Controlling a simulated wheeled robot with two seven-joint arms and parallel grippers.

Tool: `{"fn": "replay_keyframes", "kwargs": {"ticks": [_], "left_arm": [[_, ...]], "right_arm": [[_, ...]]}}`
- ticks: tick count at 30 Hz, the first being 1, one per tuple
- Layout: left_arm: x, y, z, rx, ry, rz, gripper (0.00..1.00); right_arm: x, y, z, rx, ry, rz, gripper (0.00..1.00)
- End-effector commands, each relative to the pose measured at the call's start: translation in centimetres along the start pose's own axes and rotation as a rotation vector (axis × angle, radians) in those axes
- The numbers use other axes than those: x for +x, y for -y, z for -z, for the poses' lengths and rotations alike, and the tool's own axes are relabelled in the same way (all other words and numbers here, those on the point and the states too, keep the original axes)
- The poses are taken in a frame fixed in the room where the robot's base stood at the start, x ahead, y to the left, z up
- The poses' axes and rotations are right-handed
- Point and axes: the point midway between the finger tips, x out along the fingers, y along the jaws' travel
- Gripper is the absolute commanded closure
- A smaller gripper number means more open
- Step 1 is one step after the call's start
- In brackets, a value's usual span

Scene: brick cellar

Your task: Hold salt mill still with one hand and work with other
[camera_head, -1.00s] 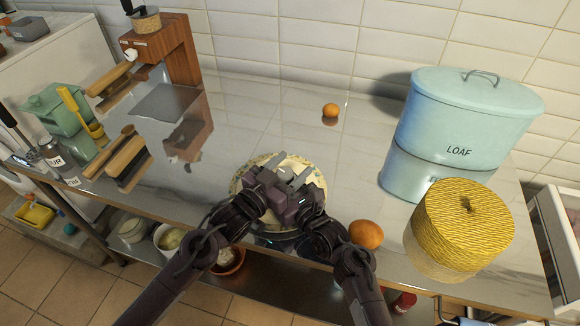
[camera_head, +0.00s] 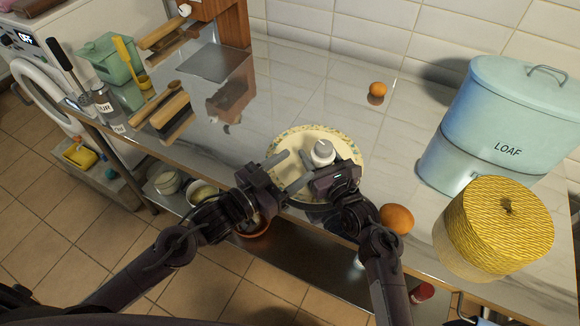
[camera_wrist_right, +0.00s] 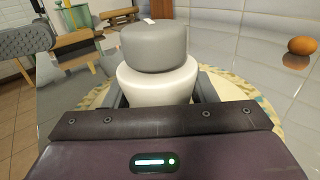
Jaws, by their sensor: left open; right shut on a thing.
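The salt mill (camera_head: 322,153) is white with a grey top and stands upright over the patterned plate (camera_head: 350,152). In the right wrist view the salt mill (camera_wrist_right: 157,75) fills the middle, its grey cap above a white body. My right gripper (camera_head: 318,166) is shut on its white body, with a finger (camera_wrist_right: 205,88) on either side. My left gripper (camera_head: 288,168) is open just left of the mill, its fingers apart and empty. The mill's lower part is hidden by my right gripper.
A yellow woven container (camera_head: 495,225) and a blue LOAF bin (camera_head: 515,125) stand at right.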

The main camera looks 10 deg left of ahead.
Motion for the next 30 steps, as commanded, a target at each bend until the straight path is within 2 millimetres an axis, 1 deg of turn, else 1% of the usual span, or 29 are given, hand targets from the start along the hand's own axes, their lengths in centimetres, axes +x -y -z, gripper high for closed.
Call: {"fn": "replay_keyframes", "kwargs": {"ticks": [8,9,12,15,24,26,29,30], "left_arm": [[0.0,0.0,0.0,0.0,0.0,0.001,0.41],[0.0,0.0,0.0,0.0,0.0,0.001,0.41],[0.0,0.0,0.0,0.0,0.0,0.001,0.41],[0.0,0.0,0.0,0.0,0.0,0.001,0.41],[0.0,0.0,0.0,0.0,0.0,0.001,0.41],[0.0,0.0,0.0,0.0,0.0,0.001,0.41],[0.0,0.0,0.0,0.0,0.0,0.001,0.41],[0.0,0.0,0.0,0.0,0.0,0.001,0.41]], "right_arm": [[0.0,0.0,-0.1,-0.001,0.002,0.0,0.77],[0.0,0.0,-0.1,-0.001,0.002,0.0,0.48],[0.0,0.0,-0.1,0.0,0.002,0.0,0.34],[0.0,0.0,-0.1,0.0,0.001,0.0,0.23],[-0.2,0.0,0.0,0.0,0.0,0.0,0.23],[-0.7,0.0,0.0,0.0,0.0,0.001,0.23],[-2.2,0.1,0.1,0.001,-0.002,0.003,0.23],[-3.0,0.0,0.1,0.0,-0.002,0.002,0.23]]}}
